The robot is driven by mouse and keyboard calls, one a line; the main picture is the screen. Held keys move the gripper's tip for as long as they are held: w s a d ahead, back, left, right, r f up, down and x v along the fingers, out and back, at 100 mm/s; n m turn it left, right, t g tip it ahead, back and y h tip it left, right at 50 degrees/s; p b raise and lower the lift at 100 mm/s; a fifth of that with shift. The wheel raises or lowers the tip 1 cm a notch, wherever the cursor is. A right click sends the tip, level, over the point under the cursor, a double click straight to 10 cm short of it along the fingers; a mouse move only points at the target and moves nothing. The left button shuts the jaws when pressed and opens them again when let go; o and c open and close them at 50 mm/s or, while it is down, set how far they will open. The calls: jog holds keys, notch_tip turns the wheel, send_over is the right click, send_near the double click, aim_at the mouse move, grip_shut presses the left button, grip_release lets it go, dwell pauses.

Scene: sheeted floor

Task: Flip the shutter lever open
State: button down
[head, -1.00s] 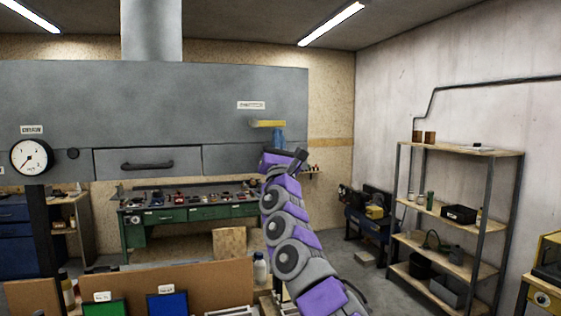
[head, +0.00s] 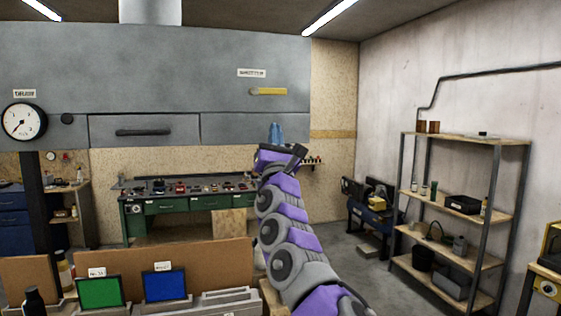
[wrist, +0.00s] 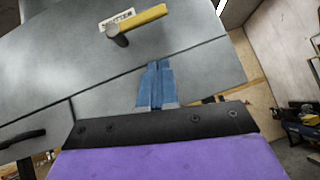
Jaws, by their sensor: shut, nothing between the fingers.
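The shutter lever (head: 268,92) is a yellow bar on a round pivot, mounted on the grey metal hood under a small white label (head: 252,73). It lies about level in the head view, with its pivot at the left end. In the wrist view the lever (wrist: 143,24) is at the top, above the fingers. My gripper (head: 276,132) is below the lever and apart from it in the picture. Its blue fingers also show in the wrist view (wrist: 156,82), shut together and empty.
The grey hood (head: 170,70) fills the upper left, with a handled drawer panel (head: 144,130) and a round gauge (head: 23,121). A green workbench (head: 185,200) stands below. Brown boards with green and blue screens (head: 165,286) are in front. A shelf rack (head: 462,205) stands at right.

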jog(key=s+d+f+b, duration=0.2)
jog(key=s+f+b, duration=0.1)
jog(key=b, duration=0.5)
jog(key=shift+s+d+f+h, duration=0.15)
jog(key=shift+s+f+h, duration=0.15)
jog(key=shift+f, duration=0.4)
